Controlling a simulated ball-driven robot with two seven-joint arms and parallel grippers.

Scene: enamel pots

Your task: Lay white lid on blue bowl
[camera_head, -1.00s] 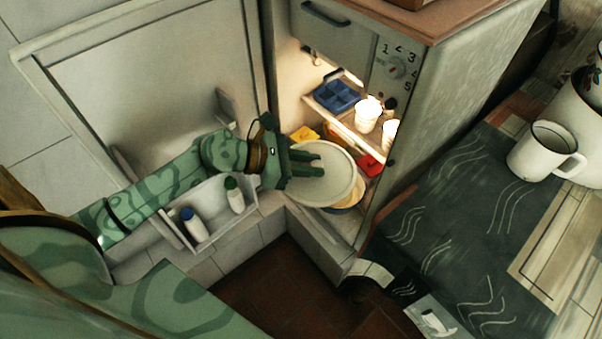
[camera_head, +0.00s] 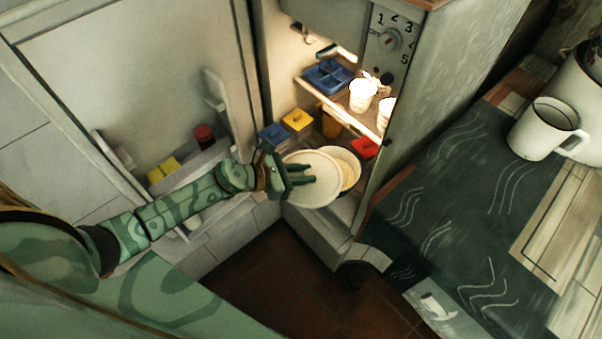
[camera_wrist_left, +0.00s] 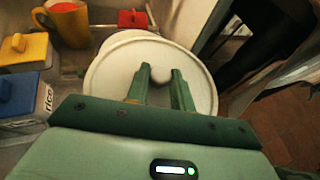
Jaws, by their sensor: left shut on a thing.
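The white lid (camera_head: 308,190) is a pale round disc held by my left gripper (camera_head: 302,175) at the lower shelf of the lit fridge. In the left wrist view the green fingers (camera_wrist_left: 161,82) close around the knob of the lid (camera_wrist_left: 110,88). The bowl (camera_head: 352,170), with a pale rim and yellowish inside, shows just right of and behind the lid, which hides part of it. Its blue outside is hardly visible. The gap between lid and bowl cannot be judged. My right gripper is not in view.
Beside the lid are a blue box (camera_head: 272,134), a yellow box (camera_head: 297,120), an orange mug (camera_head: 330,121) and a red box (camera_head: 364,148). A shelf with a blue tray (camera_head: 328,75) and white cups (camera_head: 362,95) is above. The open fridge door (camera_head: 150,80) is left.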

